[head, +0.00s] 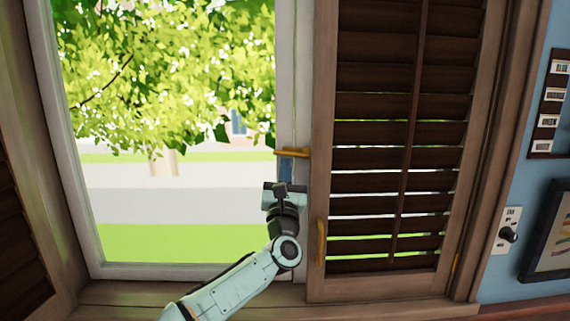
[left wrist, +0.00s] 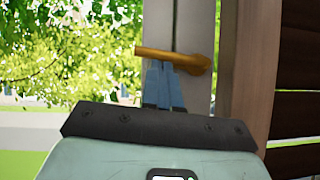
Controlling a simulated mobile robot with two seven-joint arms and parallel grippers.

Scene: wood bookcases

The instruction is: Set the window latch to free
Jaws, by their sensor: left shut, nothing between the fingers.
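The window latch (head: 293,152) is a brass-coloured lever on the white right-hand stile of the window frame. Its handle lies nearly level, pointing left from its pivot. In the left wrist view the latch (left wrist: 176,58) crosses just above my fingertips, with the pivot at its right end. My left gripper (head: 286,166) is shut and empty, its blue fingers pointing up right below the lever. In the left wrist view the fingertips (left wrist: 162,66) meet the lever's lower edge; I cannot tell whether they touch it. My right gripper is not in view.
A brown louvred shutter (head: 400,130) stands close to the right of the latch, with a small brass handle (head: 321,242). The wooden sill (head: 200,293) runs below. A wall switch (head: 507,232) and a label board (head: 550,105) are at the far right.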

